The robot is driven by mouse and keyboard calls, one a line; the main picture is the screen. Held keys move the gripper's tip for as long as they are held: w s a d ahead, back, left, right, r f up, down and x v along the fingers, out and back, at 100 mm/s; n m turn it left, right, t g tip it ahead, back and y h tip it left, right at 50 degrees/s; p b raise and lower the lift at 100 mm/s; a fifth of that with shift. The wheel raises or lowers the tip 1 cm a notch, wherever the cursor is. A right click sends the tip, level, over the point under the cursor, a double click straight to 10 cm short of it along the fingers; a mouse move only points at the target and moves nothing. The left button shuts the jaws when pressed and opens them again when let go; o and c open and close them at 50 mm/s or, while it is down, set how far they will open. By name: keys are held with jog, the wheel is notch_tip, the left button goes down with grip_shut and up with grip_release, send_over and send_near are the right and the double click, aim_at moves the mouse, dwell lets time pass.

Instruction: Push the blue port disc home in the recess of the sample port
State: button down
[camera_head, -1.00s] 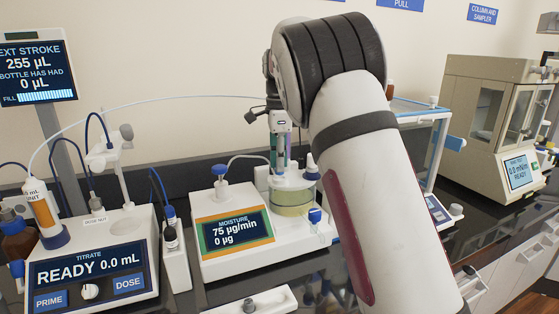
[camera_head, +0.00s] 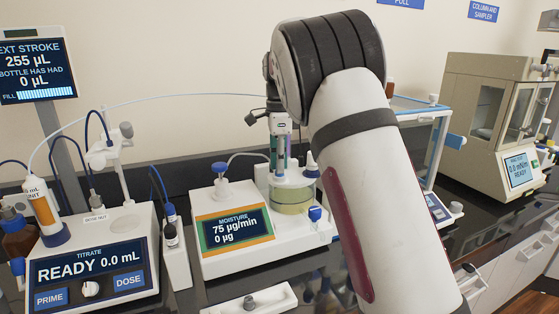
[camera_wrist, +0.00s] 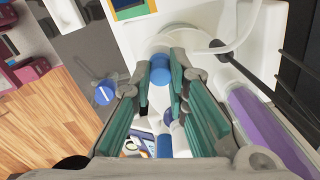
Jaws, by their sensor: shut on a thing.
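My gripper (camera_wrist: 161,68) has green-padded fingers and shows in the wrist view. Its fingertips are closed on a small blue round piece (camera_wrist: 160,63), which appears to be the blue port disc. The fingers hide its sides, and the recess of the sample port cannot be made out behind it. In the head view my arm covers much of the right side of the moisture unit (camera_head: 300,240). A glass vessel (camera_head: 292,195) with pale yellow liquid stands on that unit. A blue cap (camera_head: 315,214) shows at the vessel's lower right.
A purple cylinder (camera_wrist: 262,125) lies close to the right of my fingers in the wrist view. A separate blue disc (camera_wrist: 104,93) shows at their left. The titrator (camera_head: 95,260) stands left of the moisture unit. A beige cabinet instrument (camera_head: 495,110) stands at the right.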

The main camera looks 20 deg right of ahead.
jog(key=shift+f, duration=0.35)
jog(key=c, duration=1.5)
grip_release()
jog(key=shift+r, duration=0.1)
notch_tip(320, 180, up, 12)
jog(key=shift+f, duration=0.1)
